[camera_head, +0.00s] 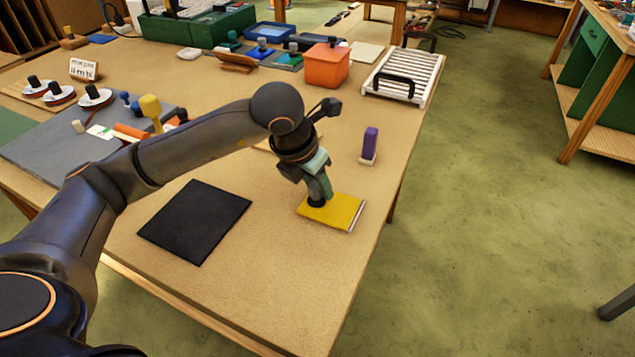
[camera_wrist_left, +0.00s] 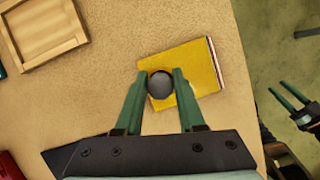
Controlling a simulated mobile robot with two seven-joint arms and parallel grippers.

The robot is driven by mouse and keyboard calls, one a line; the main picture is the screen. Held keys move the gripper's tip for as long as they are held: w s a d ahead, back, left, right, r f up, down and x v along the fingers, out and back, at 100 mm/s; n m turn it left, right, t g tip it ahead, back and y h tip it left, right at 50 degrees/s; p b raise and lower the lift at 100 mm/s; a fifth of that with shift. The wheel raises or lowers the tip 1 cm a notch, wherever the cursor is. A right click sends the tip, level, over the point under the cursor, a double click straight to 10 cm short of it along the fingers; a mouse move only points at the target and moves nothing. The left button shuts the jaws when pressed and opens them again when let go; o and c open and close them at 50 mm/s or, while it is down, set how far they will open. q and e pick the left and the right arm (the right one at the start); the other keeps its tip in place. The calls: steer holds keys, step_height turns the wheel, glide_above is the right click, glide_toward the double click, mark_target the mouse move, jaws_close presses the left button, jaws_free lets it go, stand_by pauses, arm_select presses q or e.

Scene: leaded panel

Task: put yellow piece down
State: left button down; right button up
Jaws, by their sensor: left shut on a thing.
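The yellow piece (camera_head: 336,212) is a flat square at the right part of the table, with a pale edge showing under its right side. In the left wrist view the yellow piece (camera_wrist_left: 205,68) has several thin coloured layers along its right edge. My left gripper (camera_head: 318,200) points down over its left part. Its green fingers (camera_wrist_left: 160,88) are shut on a dark round knob (camera_wrist_left: 160,85) at the piece. I cannot tell whether the piece touches what lies below it. My right gripper (camera_wrist_left: 290,104) shows at the right edge of the wrist view, open and empty.
A black square mat (camera_head: 195,222) lies left of the yellow piece. A purple block (camera_head: 369,144) stands behind it. An orange bin (camera_head: 327,66) and a white rack (camera_head: 403,74) are farther back. A wooden frame (camera_wrist_left: 45,52) lies nearby. The table's front is clear.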

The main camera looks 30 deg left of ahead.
arm_select(q)
steer(key=shift+f, duration=0.15)
steer(key=c, duration=0.5)
jaws_free()
steer(key=shift+r, duration=0.5)
steer(key=v, duration=1.1)
steer(key=shift+s+r+p, duration=0.15)
steer(key=shift+r+p, duration=0.05)
steer(key=shift+p, duration=0.15)
